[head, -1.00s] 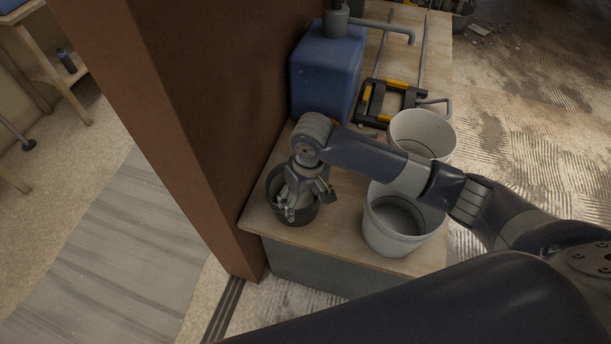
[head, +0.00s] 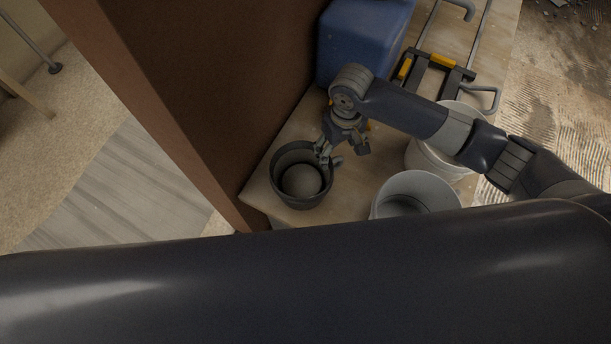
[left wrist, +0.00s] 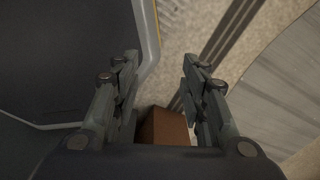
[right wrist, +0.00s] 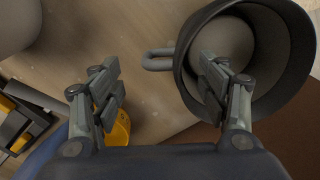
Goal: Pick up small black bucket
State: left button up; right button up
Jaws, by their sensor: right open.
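The small black bucket (head: 283,196) stands upright on the wooden top, near the brown post. It looks empty, with a paler inner bottom. My right gripper (head: 328,153) is open and empty at the bucket's far right rim. In the right wrist view the black bucket (right wrist: 301,62) is at the upper right, with a grey loop handle (right wrist: 158,60) sticking out to the left. There the right gripper (right wrist: 165,82) has one finger over the bucket's mouth and the other outside it. My left gripper (left wrist: 163,80) is open and empty above the floor, away from the bucket.
The wooden top (head: 350,207) also carries two white buckets (head: 436,160) (head: 430,187), a blue container (head: 360,40) and black-and-yellow clamps (head: 440,80). The brown post (head: 215,110) rises close to the bucket's left. A dark link of mine covers the lower head view.

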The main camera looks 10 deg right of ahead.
aim_at(336, 158)
jog(key=f, duration=0.5)
jog(key=shift+w, duration=0.4)
jog(key=shift+c, duration=0.3)
jog(key=c, duration=0.9)
pick_arm(q)
jog(key=shift+w+d+r, duration=0.1)
jog(key=shift+w+d, duration=0.15)
jog(key=shift+w, duration=0.2)
jog(key=shift+w+d+r, duration=0.1)
jog(key=shift+w+d, duration=0.1)
jog(key=shift+w, duration=0.25)
pick_arm(e)
jog(key=shift+c, duration=1.3)
